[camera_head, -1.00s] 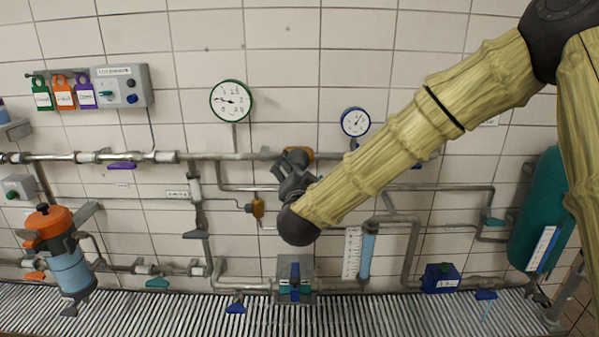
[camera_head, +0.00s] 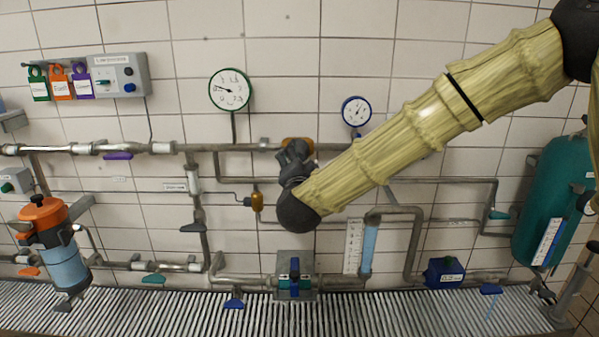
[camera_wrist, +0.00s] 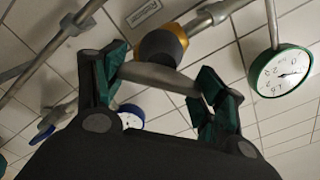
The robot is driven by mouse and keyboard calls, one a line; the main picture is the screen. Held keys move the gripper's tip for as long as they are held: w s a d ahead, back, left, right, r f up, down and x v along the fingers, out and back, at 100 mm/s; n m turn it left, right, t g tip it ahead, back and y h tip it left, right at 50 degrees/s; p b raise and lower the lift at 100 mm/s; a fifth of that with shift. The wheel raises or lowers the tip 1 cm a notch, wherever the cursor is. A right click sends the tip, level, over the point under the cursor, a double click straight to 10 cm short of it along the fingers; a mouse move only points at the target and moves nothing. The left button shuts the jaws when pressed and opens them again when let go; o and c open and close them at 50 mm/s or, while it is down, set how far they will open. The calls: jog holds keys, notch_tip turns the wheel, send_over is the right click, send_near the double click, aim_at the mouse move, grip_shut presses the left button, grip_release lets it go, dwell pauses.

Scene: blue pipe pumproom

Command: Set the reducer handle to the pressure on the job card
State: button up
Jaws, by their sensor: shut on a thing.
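The reducer is an orange and dark body on the upper pipe, partly hidden by my gripper (camera_head: 293,150) in the head view. In the wrist view, the reducer's dark knob (camera_wrist: 163,46) sits on its yellow-orange collar (camera_wrist: 176,32). The grey bar handle (camera_wrist: 160,78) runs out from the knob across the space between my green-padded fingers. My gripper (camera_wrist: 160,88) is shut on this handle. The green-rimmed gauge (camera_head: 230,90) is left of the reducer, its needle pointing left and slightly up. I cannot make out a job card with a pressure on it.
A blue-rimmed gauge (camera_head: 356,112) is right of the reducer. A grey control box (camera_head: 119,75) with coloured tags hangs at upper left. An orange-topped filter (camera_head: 57,240) is at lower left, a teal tank (camera_head: 553,200) at right. Pipes surround my gripper; floor grating (camera_head: 170,312) lies below.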

jog(key=shift+m+b, duration=0.6)
jog(key=shift+b, duration=0.1)
jog(key=o, duration=1)
jog(key=s, duration=1.2)
dwell(1.5)
